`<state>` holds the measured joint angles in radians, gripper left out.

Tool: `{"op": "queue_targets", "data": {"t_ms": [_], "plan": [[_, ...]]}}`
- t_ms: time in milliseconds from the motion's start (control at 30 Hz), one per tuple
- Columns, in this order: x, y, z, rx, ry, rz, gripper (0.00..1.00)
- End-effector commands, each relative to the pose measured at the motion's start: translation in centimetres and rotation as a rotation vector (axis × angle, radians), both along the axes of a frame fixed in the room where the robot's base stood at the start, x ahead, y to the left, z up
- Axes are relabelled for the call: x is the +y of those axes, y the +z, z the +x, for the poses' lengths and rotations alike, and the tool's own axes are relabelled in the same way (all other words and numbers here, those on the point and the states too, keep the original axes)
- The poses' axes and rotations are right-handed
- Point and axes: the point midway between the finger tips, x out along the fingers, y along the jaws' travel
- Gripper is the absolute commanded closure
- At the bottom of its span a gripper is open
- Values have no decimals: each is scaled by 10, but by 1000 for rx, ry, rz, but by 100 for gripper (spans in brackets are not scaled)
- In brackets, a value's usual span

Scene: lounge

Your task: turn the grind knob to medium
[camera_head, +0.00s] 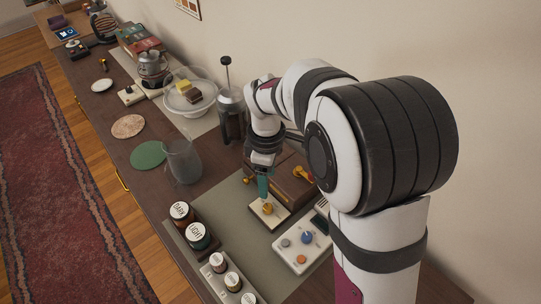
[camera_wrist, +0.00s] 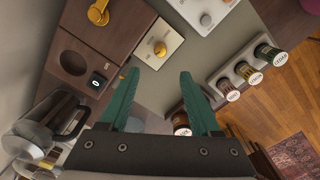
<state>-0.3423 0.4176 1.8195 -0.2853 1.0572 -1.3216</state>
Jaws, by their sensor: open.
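A brass knob (camera_head: 267,208) sits on a small cream plate (camera_head: 281,217) on the counter; it also shows in the wrist view (camera_wrist: 160,48), just beyond my fingertips. Any markings around it are too small to read, so I cannot tell its setting or confirm that it is the grind knob. My gripper (camera_head: 263,187) points down close above this plate. In the wrist view its two green fingers (camera_wrist: 160,74) are spread with nothing between them. The wooden machine (camera_head: 287,190) behind carries another brass knob (camera_head: 303,172), also seen in the wrist view (camera_wrist: 98,12).
A white panel (camera_head: 302,249) with a blue knob stands right of the plate. Jars labelled DARK and LIGHT (camera_head: 198,236) and a rack of smaller jars (camera_head: 219,263) stand in front. A glass jug (camera_head: 183,161) and a French press (camera_head: 232,110) stand to the left.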

Motion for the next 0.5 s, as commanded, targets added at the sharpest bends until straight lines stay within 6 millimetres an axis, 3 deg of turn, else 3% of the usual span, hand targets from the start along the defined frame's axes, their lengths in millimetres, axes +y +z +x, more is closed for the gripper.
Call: {"op": "queue_targets", "data": {"t_ms": [200,500], "plan": [[-1,-63,-2,5,-3,-2,36],[-1,-112,-1,2,-6,0,36]]}}
